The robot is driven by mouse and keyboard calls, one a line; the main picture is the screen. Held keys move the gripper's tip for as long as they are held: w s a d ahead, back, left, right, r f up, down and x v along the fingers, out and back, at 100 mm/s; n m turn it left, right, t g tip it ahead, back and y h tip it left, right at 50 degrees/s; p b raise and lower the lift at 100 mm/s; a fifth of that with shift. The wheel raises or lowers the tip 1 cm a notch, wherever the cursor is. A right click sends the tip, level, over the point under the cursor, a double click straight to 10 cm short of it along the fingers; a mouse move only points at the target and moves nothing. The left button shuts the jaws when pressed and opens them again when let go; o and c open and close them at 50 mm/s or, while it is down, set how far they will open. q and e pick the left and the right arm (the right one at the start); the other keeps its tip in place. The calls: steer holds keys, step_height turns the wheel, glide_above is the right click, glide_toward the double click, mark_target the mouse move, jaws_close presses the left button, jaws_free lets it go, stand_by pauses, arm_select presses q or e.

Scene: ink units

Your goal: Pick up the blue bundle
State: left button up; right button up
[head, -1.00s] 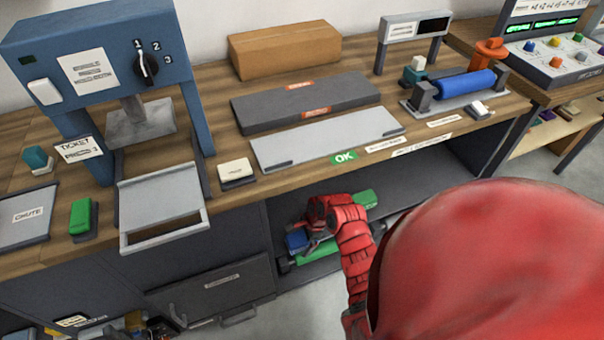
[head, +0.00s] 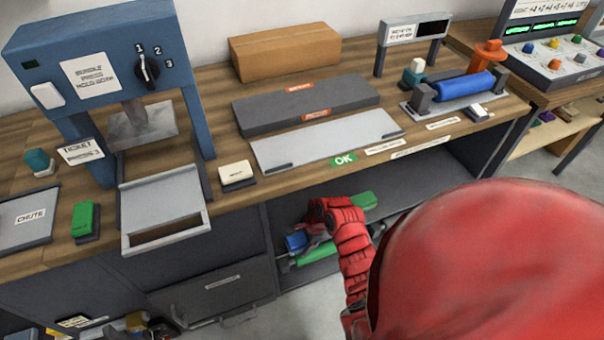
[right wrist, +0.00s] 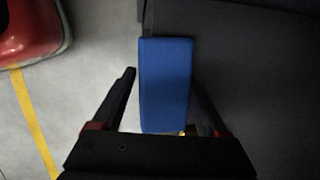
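The blue bundle (head: 296,243) lies on the lower shelf under the bench, partly hidden by my right gripper in the head view. In the right wrist view the blue bundle (right wrist: 165,85) is a plain blue block between the two fingers. My right gripper (right wrist: 165,90) is open, with a finger on each side of it. A gap shows at the left finger; the right finger is close to the bundle, and I cannot tell if it touches. In the head view my right gripper (head: 309,240) is small and partly hidden by its own wrist. My left gripper is not in view.
A green bundle (head: 318,253) lies beside the blue one, and another green piece (head: 364,201) lies farther right on the lower shelf (head: 408,197). The bench top overhangs the shelf. A blue press (head: 95,60) and a blue roller (head: 466,87) stand on the bench.

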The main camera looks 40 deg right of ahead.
steer(key=c, duration=1.1)
